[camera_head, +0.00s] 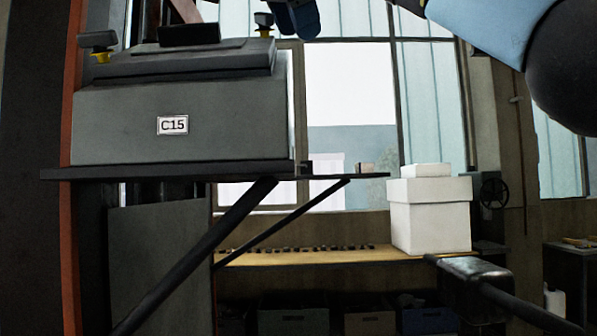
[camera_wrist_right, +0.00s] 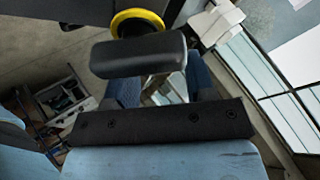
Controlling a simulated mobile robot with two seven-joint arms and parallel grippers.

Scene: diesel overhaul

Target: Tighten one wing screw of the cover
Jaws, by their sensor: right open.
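The grey cover (camera_head: 180,120) marked C15 sits on a dark shelf at the upper left of the head view. One wing screw (camera_head: 97,45) with a yellow collar stands at its left end. Another wing screw (camera_head: 264,22) stands at its right end. My right gripper (camera_head: 295,20) is partly cut off by the top edge, just right of the right wing screw in the picture. In the right wrist view, a wing screw's black head (camera_wrist_right: 140,54) and yellow collar (camera_wrist_right: 137,22) lie in front of the open blue fingers of my right gripper (camera_wrist_right: 160,88); contact cannot be told. My left gripper is not in view.
The dark shelf (camera_head: 340,176) juts right on slanted braces. A white box (camera_head: 430,225) stands on a wooden bench (camera_head: 330,258) behind, beside a row of small dark parts. Bins sit below the bench. Space right of the cover is open.

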